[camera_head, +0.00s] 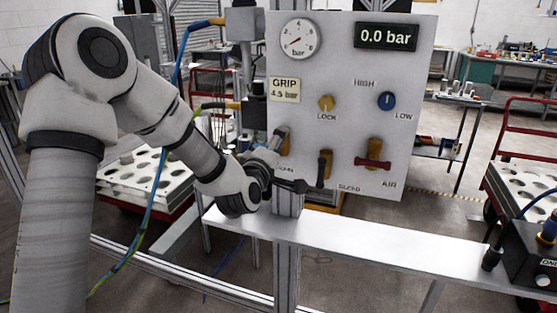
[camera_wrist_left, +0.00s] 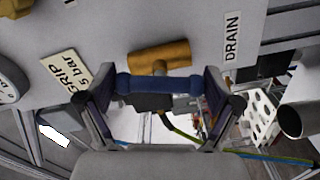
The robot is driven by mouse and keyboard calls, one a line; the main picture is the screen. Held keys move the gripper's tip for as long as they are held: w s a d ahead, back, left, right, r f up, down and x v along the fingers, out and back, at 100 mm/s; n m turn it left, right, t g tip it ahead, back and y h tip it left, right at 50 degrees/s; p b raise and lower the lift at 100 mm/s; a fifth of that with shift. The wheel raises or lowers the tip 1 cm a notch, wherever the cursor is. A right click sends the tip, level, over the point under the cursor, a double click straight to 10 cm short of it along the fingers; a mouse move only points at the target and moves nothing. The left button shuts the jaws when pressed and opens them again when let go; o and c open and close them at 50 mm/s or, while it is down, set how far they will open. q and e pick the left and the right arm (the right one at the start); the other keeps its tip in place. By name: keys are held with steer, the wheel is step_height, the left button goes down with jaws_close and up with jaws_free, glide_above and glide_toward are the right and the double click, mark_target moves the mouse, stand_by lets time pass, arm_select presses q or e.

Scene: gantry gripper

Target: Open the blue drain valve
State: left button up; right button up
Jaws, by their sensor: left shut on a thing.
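The drain valve has a brass body (camera_head: 285,145) at the lower left of the grey panel, mostly hidden behind my left gripper (camera_head: 281,160) in the head view. In the left wrist view its brass body (camera_wrist_left: 160,55) shows beside the DRAIN label (camera_wrist_left: 232,38). Its blue handle (camera_wrist_left: 158,88) lies roughly parallel to the brass body. My left gripper (camera_wrist_left: 160,92) is shut on the handle, with one finger at each end of it. My right gripper is not in view.
The panel (camera_head: 345,60) carries a round gauge (camera_head: 299,39), a display (camera_head: 386,36) reading 0.0 bar, a yellow LOCK knob (camera_head: 326,103) and a blue HIGH/LOW knob (camera_head: 387,101). A black-handled valve (camera_head: 324,167) and a red-handled AIR valve (camera_head: 373,163) stand to the right. A metal beam (camera_head: 390,247) runs below.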

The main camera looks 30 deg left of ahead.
arm_select(q)
steer(key=shift+f+n+b, duration=0.2)
steer(key=shift+n+b, duration=1.1)
steer(key=shift+n, duration=0.4)
steer(key=o, duration=0.8)
steer(key=shift+o, duration=0.2)
steer(key=shift+s+a+r, duration=0.1)
steer(key=shift+s, duration=0.1)
steer(key=shift+s, duration=0.3)
steer(key=v, duration=0.7)
